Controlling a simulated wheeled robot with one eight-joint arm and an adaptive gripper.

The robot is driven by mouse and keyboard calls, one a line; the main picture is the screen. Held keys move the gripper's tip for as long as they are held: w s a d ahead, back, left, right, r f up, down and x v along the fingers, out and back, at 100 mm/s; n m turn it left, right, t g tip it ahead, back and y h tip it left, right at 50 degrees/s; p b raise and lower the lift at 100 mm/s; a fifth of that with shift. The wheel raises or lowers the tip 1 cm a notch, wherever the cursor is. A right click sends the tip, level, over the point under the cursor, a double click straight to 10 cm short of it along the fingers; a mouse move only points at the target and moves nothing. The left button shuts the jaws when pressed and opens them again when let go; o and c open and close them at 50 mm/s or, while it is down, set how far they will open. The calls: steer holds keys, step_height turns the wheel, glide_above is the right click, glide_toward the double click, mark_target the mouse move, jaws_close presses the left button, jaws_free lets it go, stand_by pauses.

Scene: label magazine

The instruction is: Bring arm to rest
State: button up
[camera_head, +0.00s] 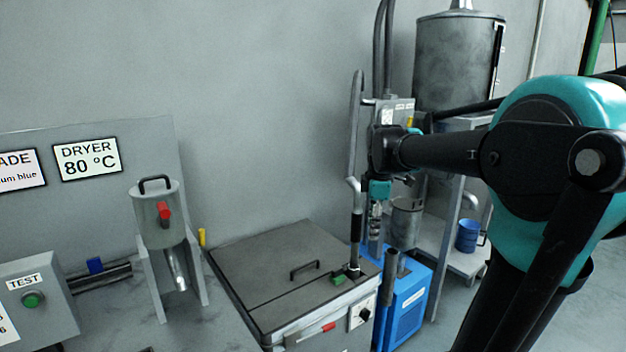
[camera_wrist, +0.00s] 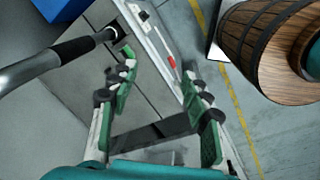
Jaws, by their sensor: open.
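My teal and black arm reaches in from the right in the head view. My gripper (camera_head: 376,225) hangs down at its end, above and beside the right side of the grey lidded box, near an upright pipe. In the wrist view my gripper (camera_wrist: 155,88) has its green-padded fingers spread apart, with nothing between them. Below the fingers lies the grey box (camera_wrist: 145,75) with a red handle on its front. In the head view the fingers are small and partly lost against the pipes behind.
The grey box (camera_head: 260,265) has a black lid handle. A blue unit (camera_head: 408,305) stands right of it. A metal pipe (camera_head: 356,125) rises close to my gripper. A blue bucket (camera_head: 467,236) stands on a shelf. A wooden barrel (camera_wrist: 265,45) shows in the wrist view beside open floor.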

steer(key=s+d+f+m+t, duration=0.2)
steer(key=s+f+m, duration=1.4)
steer(key=f, duration=0.5)
steer(key=shift+s+d+t, duration=0.2)
steer(key=shift+s+t, duration=0.1)
steer(key=shift+s, duration=0.5)
